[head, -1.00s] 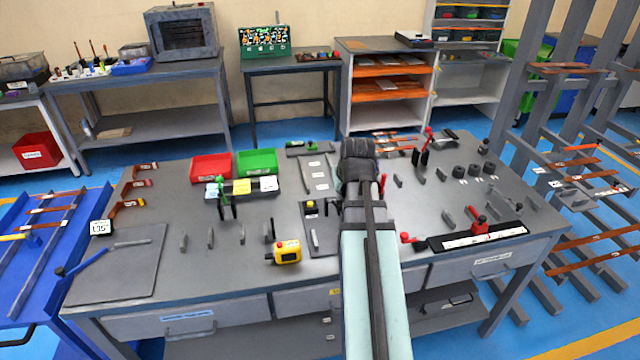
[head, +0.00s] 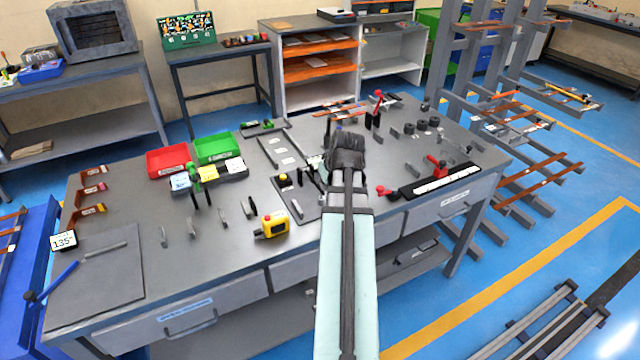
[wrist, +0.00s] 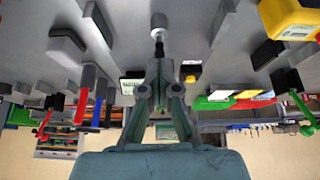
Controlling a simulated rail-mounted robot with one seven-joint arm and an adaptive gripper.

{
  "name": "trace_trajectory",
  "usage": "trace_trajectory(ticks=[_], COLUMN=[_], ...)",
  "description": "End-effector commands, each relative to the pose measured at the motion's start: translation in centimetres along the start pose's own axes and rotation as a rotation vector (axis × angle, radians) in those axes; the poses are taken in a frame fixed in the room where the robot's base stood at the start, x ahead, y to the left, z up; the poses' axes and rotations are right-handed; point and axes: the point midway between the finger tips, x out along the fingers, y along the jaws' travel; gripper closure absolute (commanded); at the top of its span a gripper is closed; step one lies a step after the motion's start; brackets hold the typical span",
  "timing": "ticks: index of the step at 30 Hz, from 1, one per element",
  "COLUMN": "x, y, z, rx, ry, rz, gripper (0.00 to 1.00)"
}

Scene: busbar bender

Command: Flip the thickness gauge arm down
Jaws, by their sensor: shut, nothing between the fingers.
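My gripper shows in the wrist view (wrist: 159,68) with its fingers together and nothing held. Its tips are close to a small upright post with a pale collar and dark end (wrist: 158,37); I cannot tell whether they touch, nor whether this post is the gauge arm. The thickness gauge arm is not clearly identifiable.
The grey bench (head: 225,265) carries red (head: 167,161) and green (head: 213,148) bins. A yellow handheld device (head: 272,226) is left of my arm. A red-handled tool on a long black-and-white base (head: 440,180) is to the right. Small grey blocks stand around the bench.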

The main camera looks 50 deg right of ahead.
Motion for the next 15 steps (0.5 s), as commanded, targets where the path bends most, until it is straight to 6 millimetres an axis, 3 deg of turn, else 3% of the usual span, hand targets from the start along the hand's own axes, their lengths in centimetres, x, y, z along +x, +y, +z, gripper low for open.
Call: trace_trajectory(ticks=[15], x=[0.24], y=[-0.09], z=[0.62], rx=[0.000], ry=[-0.020], rz=[-0.002], gripper=[1.00])
